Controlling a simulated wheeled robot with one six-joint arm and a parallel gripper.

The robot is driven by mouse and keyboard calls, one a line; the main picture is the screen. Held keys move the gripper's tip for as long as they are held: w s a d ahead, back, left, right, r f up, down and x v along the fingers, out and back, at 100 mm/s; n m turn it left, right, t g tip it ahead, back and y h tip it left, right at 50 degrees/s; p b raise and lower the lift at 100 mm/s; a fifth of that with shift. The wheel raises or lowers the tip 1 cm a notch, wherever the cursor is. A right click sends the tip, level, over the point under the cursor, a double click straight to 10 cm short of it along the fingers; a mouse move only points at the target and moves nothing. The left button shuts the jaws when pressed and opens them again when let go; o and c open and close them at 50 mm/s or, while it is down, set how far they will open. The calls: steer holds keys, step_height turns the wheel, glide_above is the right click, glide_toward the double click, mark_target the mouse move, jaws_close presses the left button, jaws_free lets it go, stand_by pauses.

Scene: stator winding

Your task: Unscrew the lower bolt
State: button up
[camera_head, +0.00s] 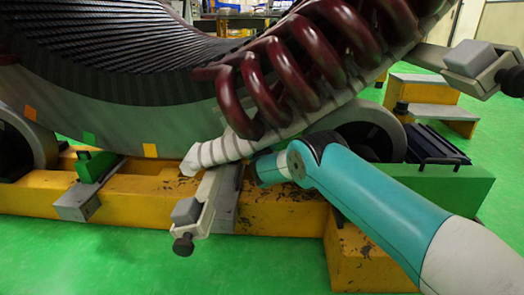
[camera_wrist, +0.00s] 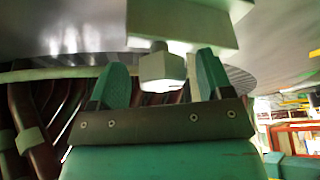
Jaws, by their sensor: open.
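In the wrist view my gripper (camera_wrist: 161,64) is open, with one teal finger on each side of a pale, hex-headed bolt (camera_wrist: 159,70). The bolt sticks out of a pale green-grey plate (camera_wrist: 188,35), and a gap shows between it and each finger. I cannot tell whether this is the lower bolt. My fingers and this bolt are hidden there.
The grey stator (camera_head: 120,95) with dark red coils (camera_head: 310,60) rests on a yellow base (camera_head: 275,210). Clamps with dark knobs stand at the lower left (camera_head: 183,245) and upper right (camera_head: 511,80). The green floor (camera_head: 100,265) in front is clear.

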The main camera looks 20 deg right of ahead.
steer(key=p+v, duration=1.6)
steer(key=p, duration=0.3)
steer(key=shift+s, duration=0.25)
steer(key=shift+d, duration=0.1)
steer(key=shift+f, duration=0.1)
